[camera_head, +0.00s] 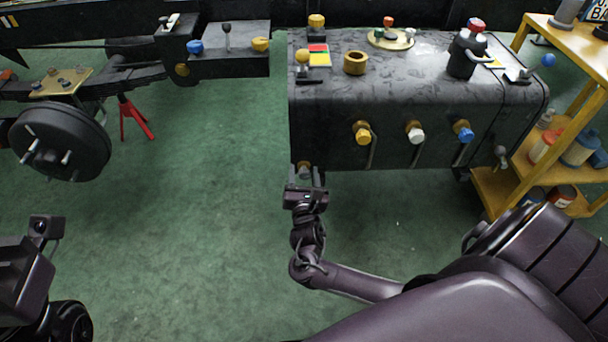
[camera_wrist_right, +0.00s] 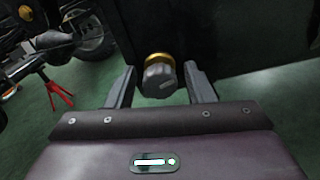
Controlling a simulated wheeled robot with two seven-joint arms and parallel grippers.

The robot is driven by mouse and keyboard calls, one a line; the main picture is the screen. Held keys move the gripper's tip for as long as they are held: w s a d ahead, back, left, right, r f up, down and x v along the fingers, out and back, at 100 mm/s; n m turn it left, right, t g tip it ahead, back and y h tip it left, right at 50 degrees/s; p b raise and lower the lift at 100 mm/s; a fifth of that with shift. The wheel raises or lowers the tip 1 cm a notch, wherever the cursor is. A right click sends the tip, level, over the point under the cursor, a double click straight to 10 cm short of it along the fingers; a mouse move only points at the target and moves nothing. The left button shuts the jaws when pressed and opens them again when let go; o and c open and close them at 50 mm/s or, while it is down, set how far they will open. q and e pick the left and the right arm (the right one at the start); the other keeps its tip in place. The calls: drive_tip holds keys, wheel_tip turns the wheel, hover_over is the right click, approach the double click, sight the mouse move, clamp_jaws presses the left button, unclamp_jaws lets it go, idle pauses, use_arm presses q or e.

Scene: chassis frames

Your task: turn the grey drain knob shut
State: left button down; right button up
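The grey drain knob (camera_wrist_right: 160,78) sits on a brass collar (camera_wrist_right: 159,58) low on the dark tank (camera_head: 400,95). In the head view the knob (camera_head: 304,170) shows small at the tank's lower left corner, partly hidden by my right gripper. My right gripper (camera_head: 305,182) is open. In the right wrist view its two fingers (camera_wrist_right: 162,88) stand on either side of the knob, with a gap visible at each side. A line on the knob's face runs slightly slanted. My left arm is at the lower left edge of the head view; its gripper fingers do not show clearly.
Yellow (camera_head: 362,133), white (camera_head: 415,134) and blue (camera_head: 464,131) knobs line the tank's front above and right. A yellow shelf (camera_head: 560,140) with cans stands right. A red jack stand (camera_head: 133,118) and wheel hub (camera_head: 60,140) are left. The green floor between is clear.

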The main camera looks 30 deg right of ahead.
drive_tip(key=c, duration=0.9)
drive_tip(key=shift+o, duration=0.2)
